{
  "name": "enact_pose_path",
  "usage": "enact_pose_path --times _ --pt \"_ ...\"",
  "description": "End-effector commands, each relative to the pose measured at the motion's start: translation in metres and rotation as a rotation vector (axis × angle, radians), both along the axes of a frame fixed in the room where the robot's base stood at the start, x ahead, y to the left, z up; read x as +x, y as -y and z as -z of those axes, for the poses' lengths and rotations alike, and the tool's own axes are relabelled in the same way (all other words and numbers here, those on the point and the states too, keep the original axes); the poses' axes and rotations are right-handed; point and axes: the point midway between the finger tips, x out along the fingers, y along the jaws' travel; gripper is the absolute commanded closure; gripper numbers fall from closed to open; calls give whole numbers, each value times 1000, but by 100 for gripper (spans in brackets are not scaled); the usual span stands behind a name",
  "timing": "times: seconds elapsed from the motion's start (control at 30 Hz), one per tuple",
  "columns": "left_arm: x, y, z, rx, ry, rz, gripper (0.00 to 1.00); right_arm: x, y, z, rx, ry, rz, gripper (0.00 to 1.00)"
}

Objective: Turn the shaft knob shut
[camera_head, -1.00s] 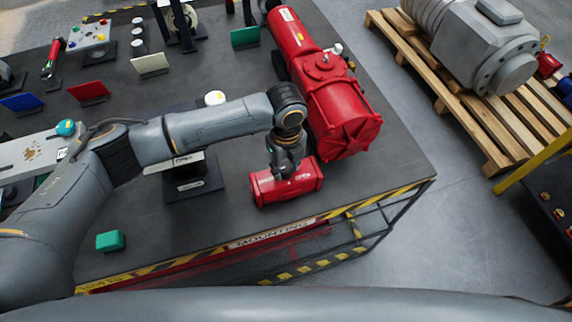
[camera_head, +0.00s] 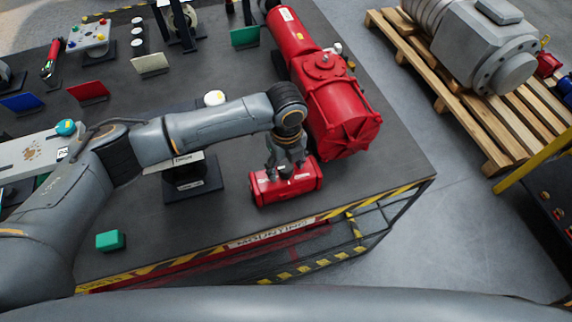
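A small red valve actuator (camera_head: 306,184) lies near the front edge of the dark worktable. My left gripper (camera_head: 286,174) points down onto its top, with its fingers apart to either side of the middle. The shaft knob cannot be made out; the gripper covers the spot beneath it. Whether the fingers grip anything there is too small to tell. My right gripper is not in view.
A large red actuator (camera_head: 340,115) stands just behind and right of my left gripper. A green block (camera_head: 110,240) lies at the front left. A black stand (camera_head: 192,184) is left of the small actuator. The table's front right corner is bare.

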Motion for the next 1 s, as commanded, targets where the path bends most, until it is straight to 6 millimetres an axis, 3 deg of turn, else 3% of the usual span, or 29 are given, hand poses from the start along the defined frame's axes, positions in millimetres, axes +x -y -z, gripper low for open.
enact_pose_path --times 0.27,0.7,1.0 --pt "1 0 -11 -2 3 0 38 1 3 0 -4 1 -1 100" --pt "1 0 -97 0 4 1 38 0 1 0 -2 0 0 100" --pt "0 0 -120 0 0 1 38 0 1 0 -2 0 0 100"
